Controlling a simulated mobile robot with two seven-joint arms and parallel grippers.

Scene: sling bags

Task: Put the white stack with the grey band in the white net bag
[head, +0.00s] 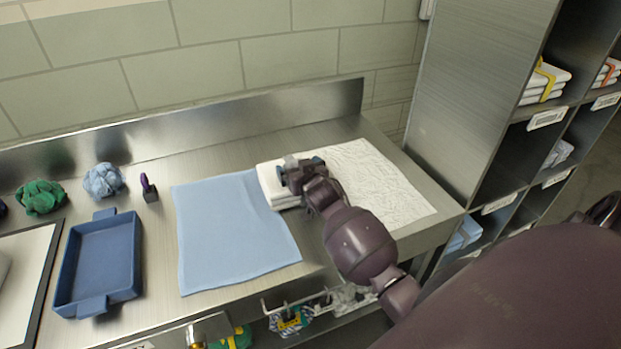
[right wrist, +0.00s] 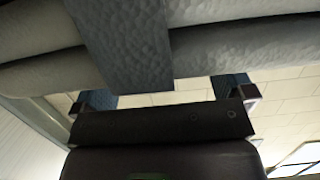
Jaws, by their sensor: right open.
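The white folded stack (head: 272,188) lies on the steel counter, between a light blue cloth and a white crinkled sheet. In the right wrist view its thick layers fill the top, with the grey band (right wrist: 122,45) across them. My right gripper (head: 302,172) is at the stack's right end in the head view. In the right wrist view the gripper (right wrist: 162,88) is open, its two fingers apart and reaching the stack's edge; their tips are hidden. A whitish bag-like item (head: 350,298) hangs under the counter's front edge; I cannot tell if it is the net bag. My left gripper is not in view.
The light blue cloth (head: 232,232) and white sheet (head: 385,190) lie flat. A blue tray (head: 100,262), green bundle (head: 40,198), blue bundle (head: 103,181) and purple-handled item (head: 149,188) are left. Shelves (head: 478,95) stand right. A patterned bag (head: 290,320) hangs in front.

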